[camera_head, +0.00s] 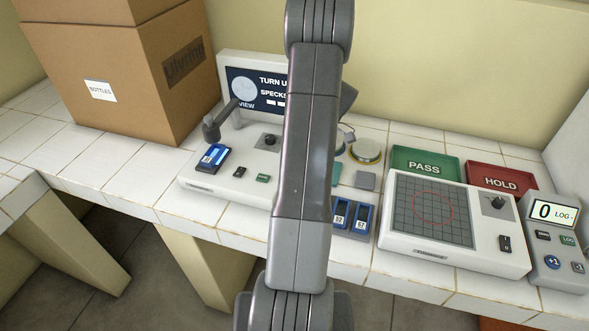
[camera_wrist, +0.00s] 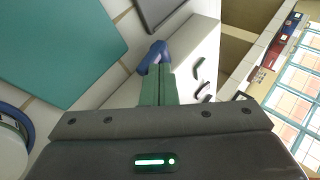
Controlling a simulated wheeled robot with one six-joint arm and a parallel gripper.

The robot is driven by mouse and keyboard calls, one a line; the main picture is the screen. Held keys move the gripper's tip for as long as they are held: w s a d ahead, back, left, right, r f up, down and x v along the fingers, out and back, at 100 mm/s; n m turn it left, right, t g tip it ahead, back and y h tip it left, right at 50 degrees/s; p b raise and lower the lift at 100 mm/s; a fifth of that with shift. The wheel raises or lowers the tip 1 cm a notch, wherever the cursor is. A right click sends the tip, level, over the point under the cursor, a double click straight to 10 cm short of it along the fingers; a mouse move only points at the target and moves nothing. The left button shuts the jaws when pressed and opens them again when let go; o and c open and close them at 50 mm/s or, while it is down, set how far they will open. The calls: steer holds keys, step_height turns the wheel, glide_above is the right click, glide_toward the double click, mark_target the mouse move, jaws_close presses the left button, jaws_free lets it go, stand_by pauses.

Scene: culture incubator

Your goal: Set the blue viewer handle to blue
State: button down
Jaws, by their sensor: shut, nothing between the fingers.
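The white viewer (camera_head: 218,191) stands on the tiled bench. Its dark screen (camera_head: 262,88) shows "TURN U…" and "SPECKS", partly covered by my arm. In the wrist view, a blue handle-like part (camera_wrist: 154,53) sits at the edge of the white viewer body (camera_wrist: 203,48). My gripper (camera_wrist: 160,72) has green fingers that are shut and empty. Their tips are at or close to the blue part; I cannot tell whether they touch. In the head view my arm hides the gripper and the blue part. Which setting the handle points to does not show.
A cardboard box (camera_head: 110,65) stands back left. A teal pad (camera_wrist: 55,45) and round dishes (camera_head: 366,151) lie beside the viewer. Blue cassettes (camera_head: 361,218), a gridded device (camera_head: 400,250), PASS (camera_head: 425,165) and HOLD (camera_head: 500,180) trays, and a counter (camera_head: 558,262) are at right.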

steer(key=shift+s+r, duration=0.2)
steer(key=shift+s, duration=0.15)
steer(key=shift+w+r, duration=0.15)
steer(key=shift+r+p, duration=0.45)
steer(key=shift+r, duration=0.15)
